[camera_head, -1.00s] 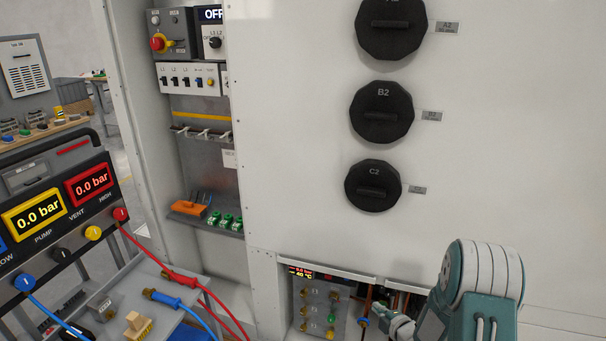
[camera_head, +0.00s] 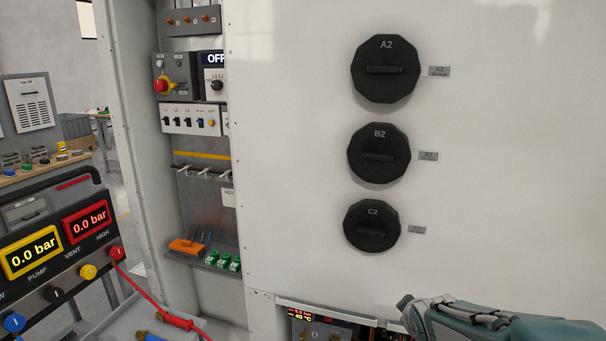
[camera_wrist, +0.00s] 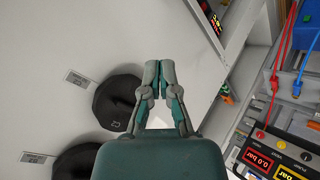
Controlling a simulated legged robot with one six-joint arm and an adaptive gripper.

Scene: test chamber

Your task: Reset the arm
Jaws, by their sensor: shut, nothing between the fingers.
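My gripper (camera_wrist: 160,72) shows in the wrist view with its two teal-grey fingers brought together at the tips and nothing between them. In the head view, part of my arm with the gripper end shows at the lower right, in front of the white cabinet panel. In the wrist view, the black C2 knob (camera_wrist: 118,100) is to the left of the fingers, apart from them. The C2 knob also shows in the head view (camera_head: 372,226), above and left of my arm.
The white panel (camera_head: 480,180) carries the A2 knob (camera_head: 386,70) and B2 knob (camera_head: 379,153) above C2. A pump unit (camera_head: 60,235) reading 0.0 bar stands at left, with a red hose (camera_head: 155,305). An open cabinet bay with switches (camera_head: 190,120) lies between.

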